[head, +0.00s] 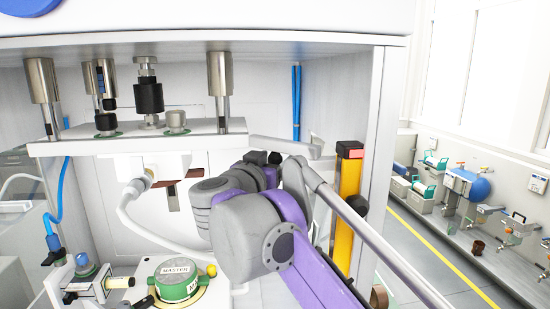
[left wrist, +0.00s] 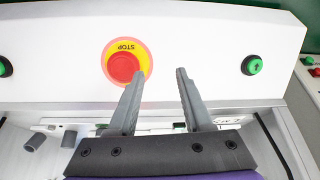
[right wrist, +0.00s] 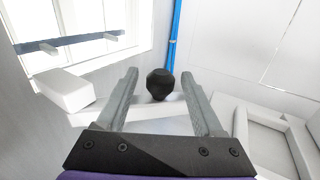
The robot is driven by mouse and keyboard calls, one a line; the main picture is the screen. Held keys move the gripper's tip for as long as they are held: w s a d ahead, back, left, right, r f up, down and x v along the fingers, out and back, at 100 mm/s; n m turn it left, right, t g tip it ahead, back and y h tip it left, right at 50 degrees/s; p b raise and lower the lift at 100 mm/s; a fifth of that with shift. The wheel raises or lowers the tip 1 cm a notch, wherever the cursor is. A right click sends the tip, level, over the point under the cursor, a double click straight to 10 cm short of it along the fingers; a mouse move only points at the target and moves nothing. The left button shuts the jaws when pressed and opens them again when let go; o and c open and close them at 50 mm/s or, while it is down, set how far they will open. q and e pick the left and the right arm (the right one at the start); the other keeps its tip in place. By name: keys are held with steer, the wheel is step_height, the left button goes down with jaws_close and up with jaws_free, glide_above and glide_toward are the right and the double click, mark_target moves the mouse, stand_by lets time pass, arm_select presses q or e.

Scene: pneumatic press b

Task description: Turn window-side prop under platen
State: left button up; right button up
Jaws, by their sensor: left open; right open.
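The platen (head: 140,140) is a pale plate hung on steel columns in the press, in the head view. My left gripper (left wrist: 157,78) is open and empty, facing a red stop button (left wrist: 123,67).
A grey bar (head: 283,146) runs right of the platen. Blue hoses (head: 297,105) hang at the back. A green round fixture (head: 177,281) and a small valve assembly (head: 85,278) stand low left. The press's right frame post (head: 378,130) stands close to my right arm.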

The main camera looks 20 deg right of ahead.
jaws_close()
stand_by(0.4)
stand_by(1.1)
